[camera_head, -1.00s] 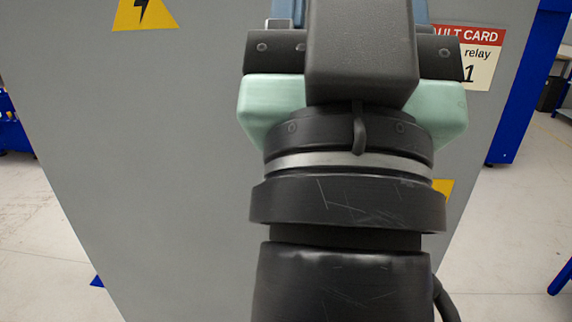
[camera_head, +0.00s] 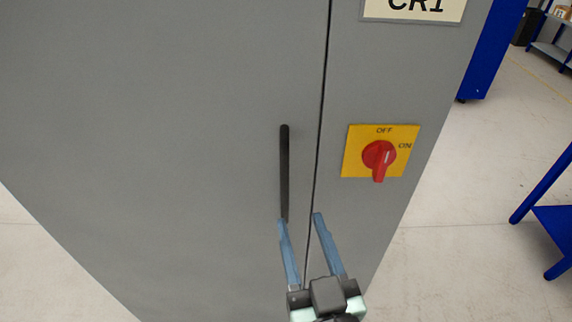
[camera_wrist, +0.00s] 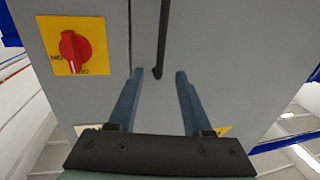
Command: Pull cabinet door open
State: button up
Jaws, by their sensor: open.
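The grey cabinet door (camera_head: 190,130) fills the left and middle of the head view. It is closed, with a thin dark seam along its right edge. A black vertical bar handle (camera_head: 284,172) is on the door just left of the seam. My gripper (camera_head: 299,218) is open, with two blue fingers at the handle's lower end. In the wrist view the handle (camera_wrist: 163,40) comes down from the top and its lower end lies between and just beyond the fingertips of my gripper (camera_wrist: 158,74). Contact cannot be told.
A red rotary switch (camera_head: 379,155) on a yellow plate is right of the seam and also shows in the wrist view (camera_wrist: 75,48). A label (camera_head: 414,8) reading CR1 is above it. Blue shelving (camera_head: 556,215) stands at the right, with clear floor between.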

aim_at(285, 175)
jog(key=w+a+p, duration=0.1)
jog(key=w, duration=0.3)
jog(key=w+p, duration=0.1)
jog(key=w, duration=0.3)
jog(key=w+a+p, duration=0.1)
jog(key=w+p, duration=0.1)
jog(key=w, duration=0.2)
jog(key=shift+a, duration=0.3)
grip_shut()
dwell(0.9)
